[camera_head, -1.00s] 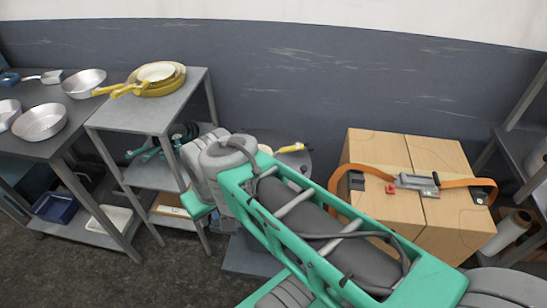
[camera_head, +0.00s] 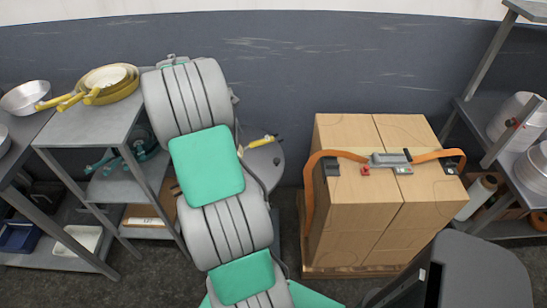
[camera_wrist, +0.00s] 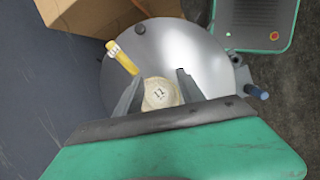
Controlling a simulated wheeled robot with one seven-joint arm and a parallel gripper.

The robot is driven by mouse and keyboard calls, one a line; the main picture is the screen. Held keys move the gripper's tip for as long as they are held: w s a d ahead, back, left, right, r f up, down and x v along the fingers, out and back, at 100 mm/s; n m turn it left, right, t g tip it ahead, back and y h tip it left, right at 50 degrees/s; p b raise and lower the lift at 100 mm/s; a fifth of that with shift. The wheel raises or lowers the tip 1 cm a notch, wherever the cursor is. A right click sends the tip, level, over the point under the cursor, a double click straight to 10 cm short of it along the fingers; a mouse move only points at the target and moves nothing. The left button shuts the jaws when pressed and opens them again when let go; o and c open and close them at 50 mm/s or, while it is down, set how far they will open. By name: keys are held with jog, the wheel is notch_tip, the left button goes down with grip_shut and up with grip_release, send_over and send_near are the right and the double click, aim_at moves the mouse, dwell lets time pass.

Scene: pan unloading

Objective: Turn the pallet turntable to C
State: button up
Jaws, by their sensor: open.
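The turntable (camera_wrist: 185,55) is a round grey metal disc in the wrist view. A yellow handle-like piece (camera_wrist: 123,58) with a pale end lies across its left part, and a dark blue peg (camera_wrist: 257,92) stands at its right rim. In the head view the turntable (camera_head: 266,170) shows only partly; my arm hides the rest and my gripper.
Strapped cardboard boxes (camera_head: 362,215) on a pallet stand right of the turntable. A grey shelf (camera_head: 100,125) with yellow-handled pans (camera_head: 108,82) stands to the left. A rack (camera_head: 480,125) with metal pots is at far right. The dark wall is close behind.

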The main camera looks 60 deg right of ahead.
jog(key=g+y, duration=0.1)
send_near(277, 159)
jog(key=shift+n+g, duration=0.3)
jog(key=x, duration=0.8)
jog(key=shift+w+a+f+b, duration=0.15)
jog(key=shift+f+b, duration=0.05)
jog(key=shift+b, duration=0.1)
grip_shut()
